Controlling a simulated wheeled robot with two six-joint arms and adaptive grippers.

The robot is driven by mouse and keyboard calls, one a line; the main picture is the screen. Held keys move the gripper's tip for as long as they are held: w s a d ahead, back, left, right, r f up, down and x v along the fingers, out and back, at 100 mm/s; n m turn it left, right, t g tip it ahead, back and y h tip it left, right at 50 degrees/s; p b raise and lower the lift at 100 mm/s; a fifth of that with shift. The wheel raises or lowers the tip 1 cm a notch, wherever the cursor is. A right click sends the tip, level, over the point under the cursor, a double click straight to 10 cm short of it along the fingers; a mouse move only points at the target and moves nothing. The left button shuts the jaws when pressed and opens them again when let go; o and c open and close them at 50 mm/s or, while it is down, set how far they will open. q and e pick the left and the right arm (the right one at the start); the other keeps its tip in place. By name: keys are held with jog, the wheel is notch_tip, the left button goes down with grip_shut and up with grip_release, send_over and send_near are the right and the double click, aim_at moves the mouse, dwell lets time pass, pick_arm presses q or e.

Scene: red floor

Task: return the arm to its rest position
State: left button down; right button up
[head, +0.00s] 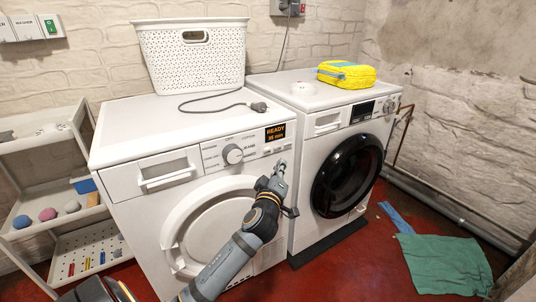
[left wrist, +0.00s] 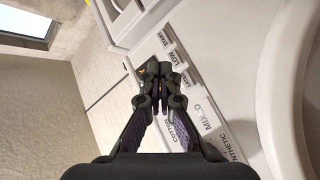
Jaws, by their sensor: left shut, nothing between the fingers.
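My left gripper (head: 279,172) is in front of the left washing machine (head: 126,133), below and a little right of its lit display (head: 275,132), which reads "READY". Its fingers are shut with nothing between them. In the left wrist view the closed fingertips (left wrist: 164,78) point at the labelled control panel (left wrist: 190,85); whether they touch it I cannot tell. My left arm reaches up from the bottom of the head view. My right gripper is not in view.
A second machine (head: 300,144) with a dark door stands to the right. A shelf (head: 50,135) stands left. A green cloth (head: 445,265) lies on the red floor.

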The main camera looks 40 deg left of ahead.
pick_arm(q)
jog(key=shift+s+d, duration=0.2)
jog(key=shift+d, duration=0.15)
